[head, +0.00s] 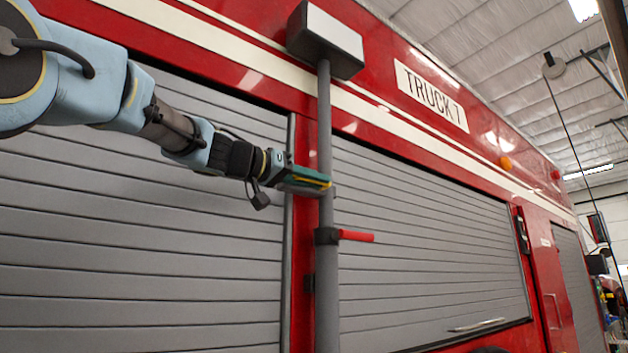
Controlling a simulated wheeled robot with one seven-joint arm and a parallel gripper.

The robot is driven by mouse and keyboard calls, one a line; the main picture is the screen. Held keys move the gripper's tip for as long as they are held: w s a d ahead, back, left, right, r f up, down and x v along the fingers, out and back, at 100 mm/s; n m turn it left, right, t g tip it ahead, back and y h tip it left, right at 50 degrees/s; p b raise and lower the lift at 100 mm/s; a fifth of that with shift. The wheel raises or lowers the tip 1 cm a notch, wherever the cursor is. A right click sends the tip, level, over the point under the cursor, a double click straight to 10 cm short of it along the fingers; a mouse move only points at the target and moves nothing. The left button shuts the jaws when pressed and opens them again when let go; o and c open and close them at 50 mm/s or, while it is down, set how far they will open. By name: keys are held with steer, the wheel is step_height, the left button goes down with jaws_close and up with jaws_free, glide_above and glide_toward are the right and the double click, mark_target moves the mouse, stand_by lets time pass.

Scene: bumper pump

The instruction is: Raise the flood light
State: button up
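The flood light (333,32) is a dark box with a pale front panel, on top of an upright grey pole (325,125) against the red truck. A black collar (326,236) sits around the pole lower down, with a red lever (356,236) sticking out to the right. My gripper (318,182) reaches in from the left at the pole, above the collar and well below the light. Its green and yellow fingers overlap the pole in the picture. I cannot tell whether they grip it or are only beside it.
Grey roller shutters (430,235) flank the pole on the red truck (240,80). A "TRUCK 7" sign (431,96) is on the upper side. The ceiling (470,50) is above the truck, with open space over the light. A hanging cable (575,140) is at far right.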

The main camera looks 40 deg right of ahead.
jaws_close()
stand_by(1.1)
